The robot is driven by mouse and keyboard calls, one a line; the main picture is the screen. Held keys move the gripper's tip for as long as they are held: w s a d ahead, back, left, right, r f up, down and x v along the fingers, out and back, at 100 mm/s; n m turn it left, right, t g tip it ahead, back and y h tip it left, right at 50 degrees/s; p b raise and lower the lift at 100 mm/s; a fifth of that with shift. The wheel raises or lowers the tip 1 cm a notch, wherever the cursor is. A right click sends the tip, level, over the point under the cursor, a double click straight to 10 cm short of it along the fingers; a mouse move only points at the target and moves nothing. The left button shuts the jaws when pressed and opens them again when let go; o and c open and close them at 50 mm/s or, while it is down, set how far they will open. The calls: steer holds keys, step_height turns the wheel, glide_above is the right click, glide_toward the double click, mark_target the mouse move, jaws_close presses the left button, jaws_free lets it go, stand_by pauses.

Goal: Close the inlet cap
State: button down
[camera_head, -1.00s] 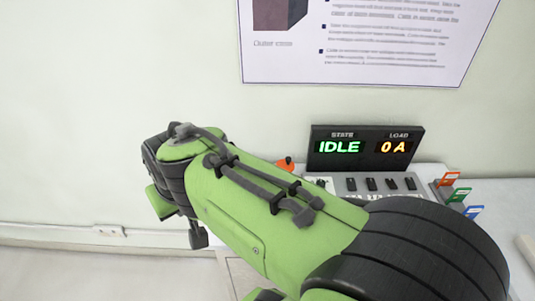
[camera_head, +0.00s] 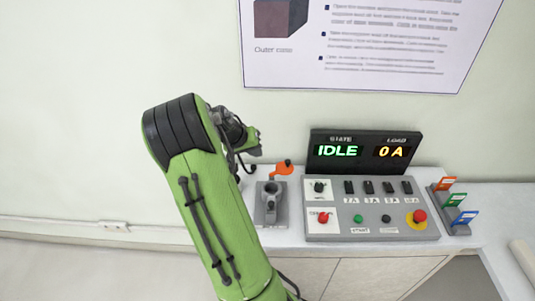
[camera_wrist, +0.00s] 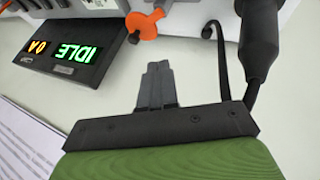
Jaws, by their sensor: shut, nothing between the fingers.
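The orange inlet cap (camera_head: 284,168) stands swung away at the back right of a grey inlet fixture (camera_head: 271,205), and the round top of the fixture is uncovered. In the wrist view the orange cap (camera_wrist: 145,26) is at the top centre, beyond my fingertips and apart from them. My gripper (camera_wrist: 157,68) is shut and empty, with its grey fingers together. In the head view my arm hides most of the gripper, and its end is left of the fixture.
A control panel (camera_head: 370,228) with knobs and buttons sits right of the inlet. A display (camera_head: 364,150) reading IDLE and 0 A stands behind it. Coloured flags (camera_head: 455,200) stand at the right. A cable and dark plug (camera_wrist: 258,40) are close beside my gripper.

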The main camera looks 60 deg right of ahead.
glide_toward(284, 164)
step_height(284, 164, down, 3)
steer(key=w, duration=0.3)
steer(key=s, duration=0.1)
steer(key=s+d, duration=0.2)
steer(key=shift+s+d+f, duration=0.1)
steer(key=shift+f, duration=0.15)
steer(key=shift+s+d, duration=0.2)
steer(key=shift+s, duration=0.15)
